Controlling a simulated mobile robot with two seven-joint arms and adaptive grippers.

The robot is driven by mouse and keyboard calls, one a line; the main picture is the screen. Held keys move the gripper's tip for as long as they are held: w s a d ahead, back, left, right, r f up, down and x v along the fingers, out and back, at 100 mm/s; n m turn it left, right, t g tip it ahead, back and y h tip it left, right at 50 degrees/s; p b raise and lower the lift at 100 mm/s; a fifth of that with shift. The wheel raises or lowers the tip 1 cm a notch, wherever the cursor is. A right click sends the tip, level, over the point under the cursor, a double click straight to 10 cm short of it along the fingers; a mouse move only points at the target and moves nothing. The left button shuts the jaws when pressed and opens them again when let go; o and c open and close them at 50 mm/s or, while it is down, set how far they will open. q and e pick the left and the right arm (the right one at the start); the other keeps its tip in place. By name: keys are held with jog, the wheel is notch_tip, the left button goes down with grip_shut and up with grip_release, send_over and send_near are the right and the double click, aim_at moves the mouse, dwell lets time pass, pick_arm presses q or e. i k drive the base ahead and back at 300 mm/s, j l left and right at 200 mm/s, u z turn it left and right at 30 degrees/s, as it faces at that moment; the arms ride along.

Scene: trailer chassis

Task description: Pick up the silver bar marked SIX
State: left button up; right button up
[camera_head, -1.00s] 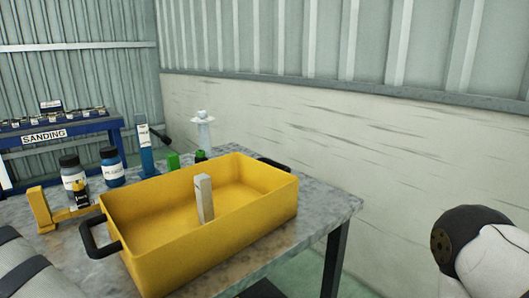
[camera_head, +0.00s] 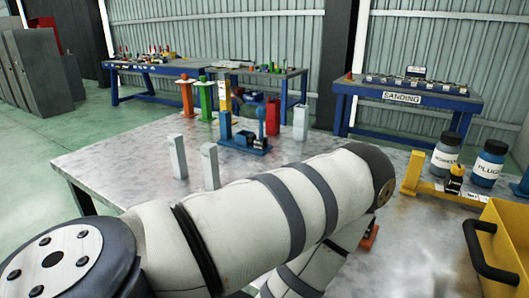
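Two upright silver bars stand on the grey table (camera_head: 115,160) at the left: one bar (camera_head: 178,157) and a second bar (camera_head: 210,166) just right of it. A third pale upright block (camera_head: 301,123) stands farther back near the middle. I cannot read a SIX mark on any of them. My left arm crosses the front of the table and hides part of it. Neither gripper shows. The yellow bin (camera_head: 509,240) is cut off at the right edge, so its inside is hardly visible.
Orange, green and blue upright pieces and a blue device (camera_head: 245,143) stand at the table's back. A yellow holder (camera_head: 440,188) and two labelled bottles, one blue (camera_head: 488,163), stand at the right. The SANDING bench (camera_head: 405,105) is behind. The table's left part is clear.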

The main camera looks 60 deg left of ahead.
aim_at(176, 147)
jog(key=u, duration=0.45)
jog(key=k+u, duration=0.1)
jog(key=u, duration=0.4)
jog(key=k+u, duration=0.1)
jog(key=u, duration=0.85)
jog(key=k+u, duration=0.1)
jog(key=u, duration=0.35)
jog(key=j+z, duration=0.4)
jog(key=j, duration=0.2)
